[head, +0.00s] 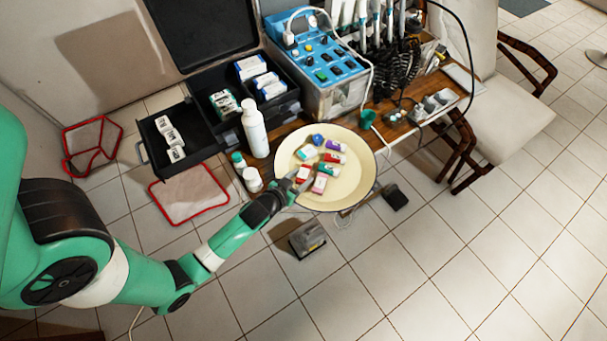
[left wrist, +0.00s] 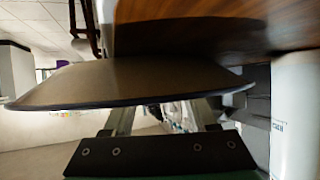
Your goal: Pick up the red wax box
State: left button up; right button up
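A round cream dish (head: 345,196) holds several small coloured boxes. Red-and-white boxes show at its upper middle (head: 333,158), and a red-marked box (head: 319,184) lies lower, close to my gripper. I cannot tell which is the red wax box. My left gripper (head: 296,184) is at the dish's lower left rim, beside the nearest boxes. In the left wrist view the dish (left wrist: 130,82) is seen edge-on and hides the fingertips. The two fingers stand apart with nothing visible between them. My right gripper is in neither view.
A white bottle (head: 254,130) and small jars (head: 252,179) stand left of the dish. A blue control unit (head: 318,65) stands behind it, and a green cup (head: 367,118) at its upper right. An open black case (head: 180,135) is at the left. Tiled floor lies in front.

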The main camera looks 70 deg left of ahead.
aim_at(300, 179)
pick_arm(q)
grip_shut()
jog(key=shift+r+p, duration=0.35)
jog(key=shift+r, duration=0.25)
notch_tip(300, 179, up, 3)
jog(key=shift+f+p, duration=0.1)
jog(key=shift+p, duration=0.75)
jog(key=a+p+v, duration=0.1)
jog(key=p+v, duration=0.1)
jog(key=v, duration=0.6)
jog(key=s+a+r+p+v, duration=0.1)
jog(key=a+p+v, duration=0.1)
jog(key=v, duration=0.6)
jog(key=shift+s+r+p, duration=0.2)
jog(key=shift+s+p, duration=0.05)
jog(key=shift+p, duration=0.55)
